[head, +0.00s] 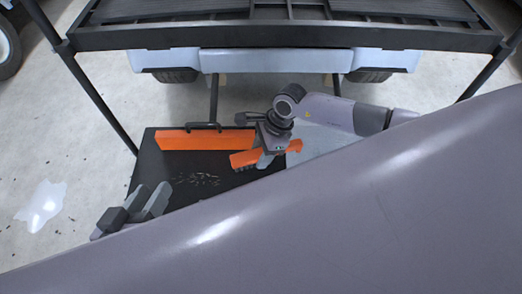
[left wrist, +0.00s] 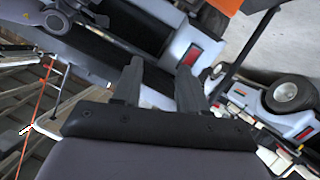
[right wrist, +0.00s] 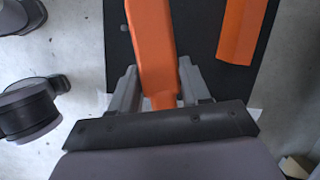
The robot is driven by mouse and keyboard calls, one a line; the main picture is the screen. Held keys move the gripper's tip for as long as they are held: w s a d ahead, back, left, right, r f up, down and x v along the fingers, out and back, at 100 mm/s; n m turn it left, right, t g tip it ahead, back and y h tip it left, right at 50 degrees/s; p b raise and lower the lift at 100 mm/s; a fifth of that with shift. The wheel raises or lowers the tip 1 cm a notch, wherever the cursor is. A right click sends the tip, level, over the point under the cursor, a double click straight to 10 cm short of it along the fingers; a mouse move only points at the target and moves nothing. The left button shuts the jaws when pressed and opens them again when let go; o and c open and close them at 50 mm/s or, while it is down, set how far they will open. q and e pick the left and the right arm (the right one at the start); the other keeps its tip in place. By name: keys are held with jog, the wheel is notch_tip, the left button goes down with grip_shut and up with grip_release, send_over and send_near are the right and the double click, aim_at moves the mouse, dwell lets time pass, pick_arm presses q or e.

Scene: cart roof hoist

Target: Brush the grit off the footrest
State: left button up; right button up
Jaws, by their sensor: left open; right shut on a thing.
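The footrest (head: 148,170) is a flat black panel in the head view, with an orange strip (head: 205,140) along its far edge. Dark grit (head: 197,180) is scattered on its middle. My right gripper (head: 267,157) is shut on an orange brush (head: 243,159), held over the right part of the footrest, right of the grit. I cannot tell whether the bristles touch. In the right wrist view the brush (right wrist: 150,45) stands between the fingers, and the orange strip (right wrist: 243,25) lies apart. My left gripper (head: 138,210) is open and empty near the footrest's front left corner.
The cart's dark roof frame (head: 290,38) and posts (head: 95,95) stand beyond the footrest. A pale shiny patch (head: 42,205) with dark specks around it lies on the floor at left. My own grey body part hides the lower right of the head view.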

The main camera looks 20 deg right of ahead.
pick_arm(q)
jog(key=shift+w, duration=0.25)
pick_arm(e)
jog(key=shift+w, duration=0.35)
jog(key=shift+f+b, duration=0.55)
jog(key=shift+b, duration=0.05)
notch_tip(320, 180, down, 5)
jog(key=b, duration=0.4)
jog(key=shift+f+b, duration=0.7)
jog(key=shift+f, duration=0.05)
pick_arm(q)
jog(key=a+m+t, duration=0.1)
jog(key=a, duration=0.1)
jog(key=s+a+m+t+y, duration=0.1)
jog(key=shift+a+t, duration=0.35)
jog(key=shift+t, duration=0.05)
pick_arm(e)
jog(key=shift+f, duration=0.15)
jog(key=shift+f, duration=1.4)
